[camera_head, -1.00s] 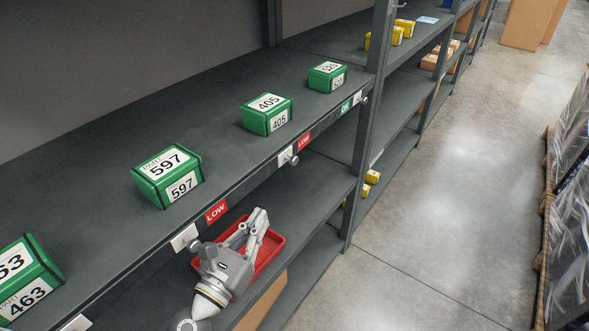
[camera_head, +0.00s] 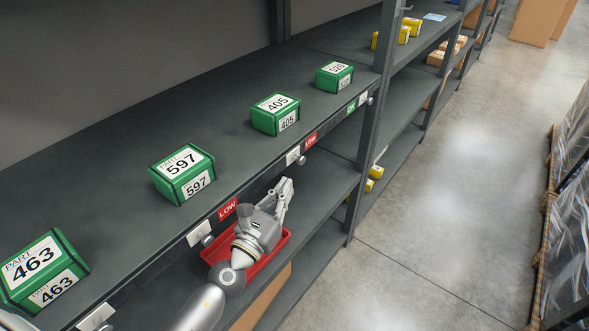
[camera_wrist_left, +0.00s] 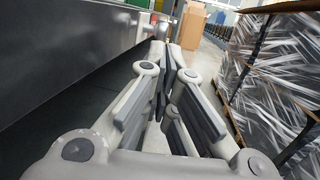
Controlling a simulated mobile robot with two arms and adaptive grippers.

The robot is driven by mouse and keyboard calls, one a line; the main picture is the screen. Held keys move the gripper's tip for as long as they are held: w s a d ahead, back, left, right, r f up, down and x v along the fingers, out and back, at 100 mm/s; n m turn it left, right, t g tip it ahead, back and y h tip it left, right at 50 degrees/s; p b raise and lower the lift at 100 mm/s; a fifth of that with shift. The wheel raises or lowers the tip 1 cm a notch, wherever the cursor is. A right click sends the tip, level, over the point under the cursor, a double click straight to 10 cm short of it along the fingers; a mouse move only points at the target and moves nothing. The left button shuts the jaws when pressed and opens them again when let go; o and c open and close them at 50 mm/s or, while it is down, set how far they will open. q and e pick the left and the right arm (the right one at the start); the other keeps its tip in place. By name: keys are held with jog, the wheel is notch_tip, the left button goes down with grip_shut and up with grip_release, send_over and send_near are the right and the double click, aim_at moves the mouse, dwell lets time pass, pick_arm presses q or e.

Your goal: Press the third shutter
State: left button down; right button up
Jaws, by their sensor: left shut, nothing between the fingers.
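My left gripper (camera_head: 285,186) is shut and empty in front of the shelf edge, over a red bin. Its closed fingers (camera_wrist_left: 164,50) fill the middle of the left wrist view. Shutter-like white plates with round knobs sit along the shelf edge: one (camera_head: 95,318) at the near left, one (camera_head: 199,233) below box 597, one (camera_head: 293,155) below box 405, one (camera_head: 362,100) near the post. The fingertips are below and a little short of the knob (camera_head: 302,161) under box 405, apparently apart from it. Red LOW labels (camera_head: 227,210) (camera_head: 310,140) and a green label (camera_head: 351,107) show.
Green boxes 463 (camera_head: 45,270), 597 (camera_head: 183,174), 405 (camera_head: 276,114) and another (camera_head: 334,76) stand on the shelf. The red bin (camera_head: 283,240) is on the lower shelf. A grey post (camera_head: 372,130) rises beyond. The aisle floor (camera_head: 450,220) is clear.

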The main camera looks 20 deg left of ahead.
aim_at(298, 158)
pick_arm(q)
jog(key=p+x, duration=0.1)
jog(key=x, duration=0.4)
jog(key=shift+w, duration=0.1)
jog(key=d+f+x, duration=0.1)
jog(key=x, duration=0.6)
jog(key=shift+w+d+r+b, duration=0.15)
jog(key=shift+w+d+b, duration=0.1)
jog(key=shift+b, duration=0.2)
